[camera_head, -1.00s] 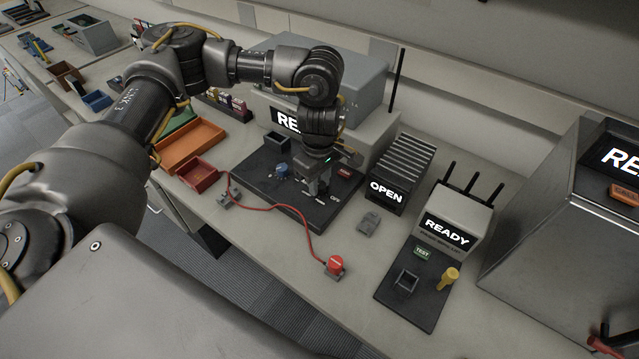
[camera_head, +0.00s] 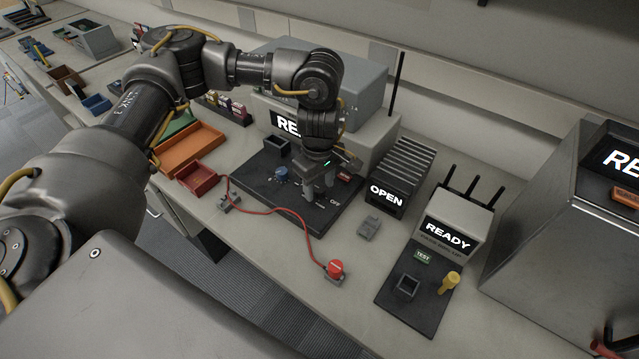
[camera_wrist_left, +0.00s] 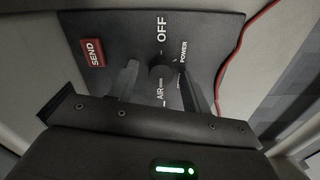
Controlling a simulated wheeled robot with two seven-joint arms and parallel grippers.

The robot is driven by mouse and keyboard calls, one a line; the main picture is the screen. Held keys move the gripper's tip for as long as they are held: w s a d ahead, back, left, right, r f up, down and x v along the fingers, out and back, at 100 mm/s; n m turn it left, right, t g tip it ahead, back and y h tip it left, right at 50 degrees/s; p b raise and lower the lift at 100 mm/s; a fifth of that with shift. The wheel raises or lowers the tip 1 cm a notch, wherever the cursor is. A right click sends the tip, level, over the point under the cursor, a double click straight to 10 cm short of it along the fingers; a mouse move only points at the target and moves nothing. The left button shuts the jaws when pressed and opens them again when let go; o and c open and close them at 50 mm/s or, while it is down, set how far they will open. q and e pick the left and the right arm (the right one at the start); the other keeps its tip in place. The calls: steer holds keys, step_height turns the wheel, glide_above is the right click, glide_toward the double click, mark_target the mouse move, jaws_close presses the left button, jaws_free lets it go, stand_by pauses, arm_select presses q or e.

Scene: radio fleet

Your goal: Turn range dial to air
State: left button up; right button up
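In the left wrist view a dark round dial (camera_wrist_left: 162,73) sits on a black panel (camera_wrist_left: 205,30). White labels OFF, AIR and POWER are printed around it; part of the lettering is hidden by a finger. My left gripper (camera_wrist_left: 160,85) is open, with one finger on each side of the dial; whether they touch it is unclear. In the head view my left gripper (camera_head: 318,186) points down over the radio's black panel (camera_head: 262,184), and its fingers hide the dial. My right gripper is not in view.
The OPEN unit (camera_head: 400,165) stands close on the right.

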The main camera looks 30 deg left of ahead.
mark_target(319, 188)
arm_select(q)
step_height(319, 188, up, 11)
stand_by(0.7)
stand_by(0.3)
